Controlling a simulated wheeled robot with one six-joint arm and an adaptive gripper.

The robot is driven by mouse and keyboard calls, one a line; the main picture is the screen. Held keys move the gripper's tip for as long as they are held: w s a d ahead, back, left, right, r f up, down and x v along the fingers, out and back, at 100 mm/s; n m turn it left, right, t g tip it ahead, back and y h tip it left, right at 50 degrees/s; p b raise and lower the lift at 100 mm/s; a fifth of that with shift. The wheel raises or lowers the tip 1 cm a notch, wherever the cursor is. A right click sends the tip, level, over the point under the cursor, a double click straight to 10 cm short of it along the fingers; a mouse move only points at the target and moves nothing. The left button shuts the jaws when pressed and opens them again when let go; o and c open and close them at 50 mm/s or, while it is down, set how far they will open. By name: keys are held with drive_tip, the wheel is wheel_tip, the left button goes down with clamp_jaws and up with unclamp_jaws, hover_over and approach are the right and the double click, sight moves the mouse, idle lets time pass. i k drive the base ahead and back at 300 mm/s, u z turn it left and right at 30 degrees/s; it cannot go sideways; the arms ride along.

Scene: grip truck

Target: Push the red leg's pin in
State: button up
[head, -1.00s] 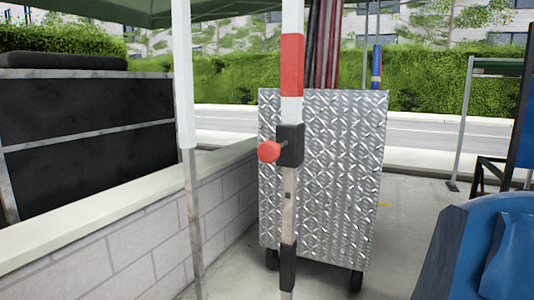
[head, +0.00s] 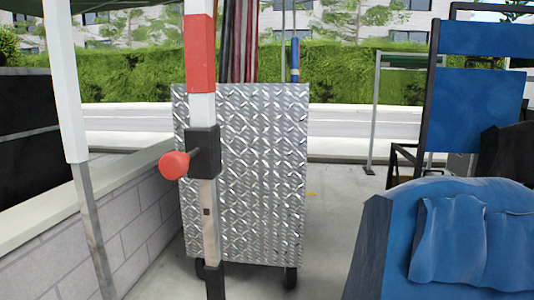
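The red leg (head: 201,65) is an upright canopy leg, white with a red band on its upper part and bare metal below. A black bracket (head: 207,153) is fixed around it. The pin (head: 174,165) has a round red knob and sticks out from the bracket's left side on a short shaft. A gap shows between knob and bracket. My gripper is not in view.
A diamond-plate metal cart (head: 250,190) on wheels stands just behind the leg. A second white leg (head: 66,90) and a low block wall (head: 120,222) are at left. Blue chairs (head: 470,235) fill the lower right. Bare pavement (head: 335,215) lies between cart and chairs.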

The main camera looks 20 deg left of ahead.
sight(174, 165)
drive_tip(key=z, duration=1.2)
drive_tip(key=i, duration=0.35)
drive_tip(key=u, duration=2.35)
